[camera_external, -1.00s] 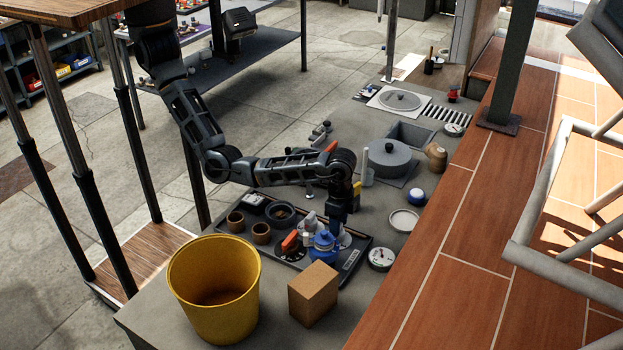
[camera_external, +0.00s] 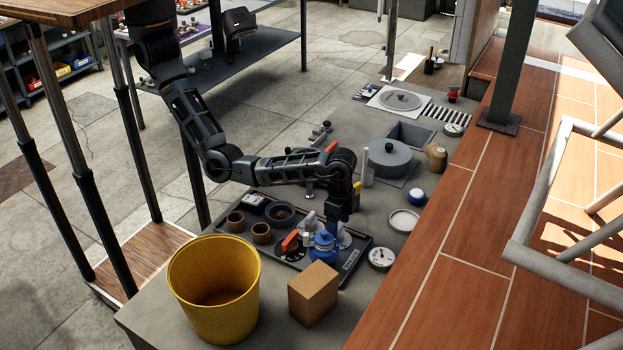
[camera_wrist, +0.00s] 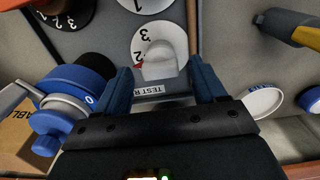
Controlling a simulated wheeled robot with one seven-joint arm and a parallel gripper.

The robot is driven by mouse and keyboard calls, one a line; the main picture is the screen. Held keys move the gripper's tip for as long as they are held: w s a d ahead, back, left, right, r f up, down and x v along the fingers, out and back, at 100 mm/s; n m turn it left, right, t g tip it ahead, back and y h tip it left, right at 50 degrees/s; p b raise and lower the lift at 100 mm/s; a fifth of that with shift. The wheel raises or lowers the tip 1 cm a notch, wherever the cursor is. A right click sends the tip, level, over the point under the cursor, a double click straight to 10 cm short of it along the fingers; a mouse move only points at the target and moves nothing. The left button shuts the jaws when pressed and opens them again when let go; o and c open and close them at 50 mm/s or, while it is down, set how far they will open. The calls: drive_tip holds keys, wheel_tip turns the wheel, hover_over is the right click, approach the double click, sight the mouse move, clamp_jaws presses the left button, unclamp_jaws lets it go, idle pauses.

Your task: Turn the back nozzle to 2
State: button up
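A white nozzle knob (camera_wrist: 160,62) sits on a round white dial (camera_wrist: 172,32) in the wrist view. The numbers 2 and 3 show on the dial, and a small red mark on the knob's left side lies close to the 2. My gripper (camera_wrist: 162,75) is open, with one blue finger on each side of the knob and visible gaps. In the external view my gripper (camera_external: 336,222) points down over the dark panel (camera_external: 357,243), and it partly hides the nozzle. I cannot tell which nozzle is the back one.
A blue valve (camera_external: 323,247) stands close to the gripper; it also shows in the wrist view (camera_wrist: 75,92). An orange-handled knob (camera_external: 290,242) is left of it. A cardboard box (camera_external: 313,293) and a yellow bucket (camera_external: 214,290) stand in front. A round gauge (camera_external: 381,258) lies right.

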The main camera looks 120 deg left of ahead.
sight(339, 226)
wheel_tip(339, 226, up, 7)
drive_tip(key=shift+f, duration=0.1)
drive_tip(key=shift+r, duration=0.45)
idle(0.6)
